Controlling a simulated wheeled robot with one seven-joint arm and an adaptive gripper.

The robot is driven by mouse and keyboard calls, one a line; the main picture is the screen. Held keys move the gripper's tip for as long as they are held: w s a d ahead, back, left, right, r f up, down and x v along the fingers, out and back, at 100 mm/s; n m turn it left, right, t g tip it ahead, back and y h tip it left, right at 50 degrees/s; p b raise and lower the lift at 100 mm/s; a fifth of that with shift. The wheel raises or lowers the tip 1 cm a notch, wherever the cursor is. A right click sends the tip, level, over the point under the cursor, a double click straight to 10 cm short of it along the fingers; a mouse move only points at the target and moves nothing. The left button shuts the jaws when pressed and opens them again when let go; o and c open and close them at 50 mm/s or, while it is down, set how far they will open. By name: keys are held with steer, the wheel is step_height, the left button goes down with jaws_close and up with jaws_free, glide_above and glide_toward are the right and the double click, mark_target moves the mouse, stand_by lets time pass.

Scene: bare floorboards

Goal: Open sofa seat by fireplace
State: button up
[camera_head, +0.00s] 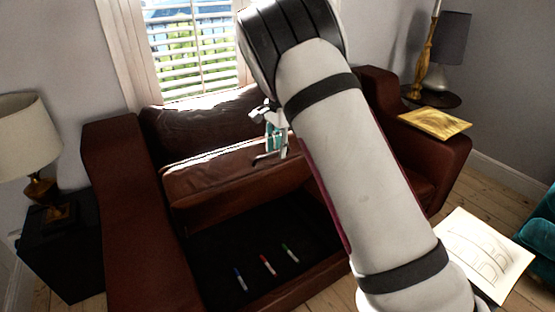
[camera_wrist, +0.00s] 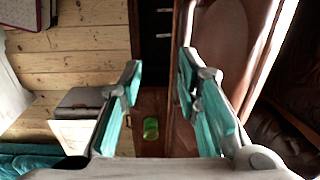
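The brown leather sofa (camera_head: 135,215) stands under the window. Its seat (camera_head: 200,183) is raised and tilted back toward the backrest, uncovering a dark storage compartment (camera_head: 215,245). Blue, red and green markers (camera_head: 268,265) lie inside it. My gripper (camera_head: 272,145) is at the upper edge of the raised seat, partly hidden by my arm. In the wrist view my gripper (camera_wrist: 160,70) has its teal fingers spread with nothing gripped between them. The seat (camera_wrist: 235,65) is just beside the right finger; I cannot tell whether they touch. No fireplace shows.
A lamp (camera_head: 27,140) on a black side table (camera_head: 65,240) stands left of the sofa. A golden book (camera_head: 435,123) lies on the right armrest. An open sketchbook (camera_head: 485,255) and a teal seat (camera_head: 543,235) are at lower right. A green object (camera_wrist: 151,128) shows below my gripper.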

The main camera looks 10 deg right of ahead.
steer(key=shift+s+d+r, duration=0.1)
steer(key=shift+r, duration=1.25)
steer(key=shift+s+d+r, duration=0.1)
steer(key=shift+r, duration=1.25)
